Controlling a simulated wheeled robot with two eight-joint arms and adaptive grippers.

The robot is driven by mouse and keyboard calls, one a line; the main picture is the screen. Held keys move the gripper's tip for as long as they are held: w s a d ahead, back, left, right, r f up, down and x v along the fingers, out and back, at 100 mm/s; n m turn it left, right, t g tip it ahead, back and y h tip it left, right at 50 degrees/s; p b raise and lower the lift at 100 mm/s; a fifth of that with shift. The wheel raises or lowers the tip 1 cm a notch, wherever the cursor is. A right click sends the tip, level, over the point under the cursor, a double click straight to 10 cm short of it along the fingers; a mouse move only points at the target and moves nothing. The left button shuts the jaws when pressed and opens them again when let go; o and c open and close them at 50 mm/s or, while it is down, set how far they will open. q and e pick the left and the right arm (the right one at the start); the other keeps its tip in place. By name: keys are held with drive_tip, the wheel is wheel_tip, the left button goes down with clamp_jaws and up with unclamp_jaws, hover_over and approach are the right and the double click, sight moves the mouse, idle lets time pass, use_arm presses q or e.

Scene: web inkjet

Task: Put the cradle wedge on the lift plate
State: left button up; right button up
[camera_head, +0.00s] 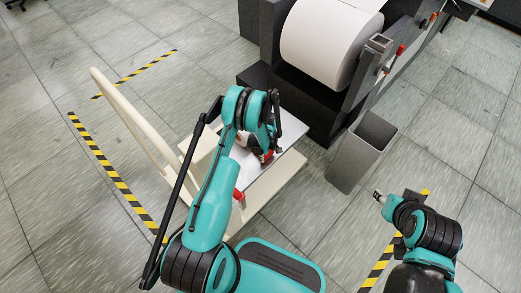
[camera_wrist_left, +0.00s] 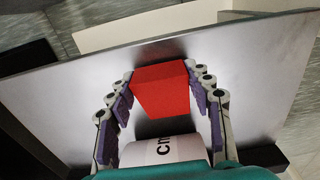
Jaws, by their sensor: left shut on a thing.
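The red cradle wedge (camera_wrist_left: 162,88) sits between the purple-padded fingers of my left gripper (camera_wrist_left: 166,95) in the left wrist view. The gripper is shut on it. The grey metal lift plate (camera_wrist_left: 265,75) spreads behind the wedge, with a dark shadow beside it. In the head view my left gripper (camera_head: 266,150) is over the lift plate (camera_head: 288,138), and a bit of the red wedge (camera_head: 267,156) shows under it. I cannot tell whether the wedge touches the plate. My right gripper (camera_head: 379,196) is small at the right, away from the plate; its jaws are unclear.
The plate is on a cream cart with a tall handle frame (camera_head: 130,118). A large white paper roll (camera_head: 328,45) sits in the dark machine behind. A grey open bin (camera_head: 360,152) stands right of the cart. Yellow-black floor tape (camera_head: 110,175) runs at left.

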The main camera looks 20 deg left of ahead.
use_arm(q)
drive_tip(key=a, duration=0.1)
drive_tip(key=w+a+b, duration=0.1)
drive_tip(key=a+b, duration=0.1)
drive_tip(key=a, duration=0.1)
drive_tip(key=shift+w+f, duration=0.2)
drive_tip(key=shift+f, duration=0.2)
drive_tip(key=shift+r, duration=0.15)
drive_tip(key=shift+f, duration=0.2)
drive_tip(key=o, duration=1.2)
drive_tip(key=shift+o, duration=0.2)
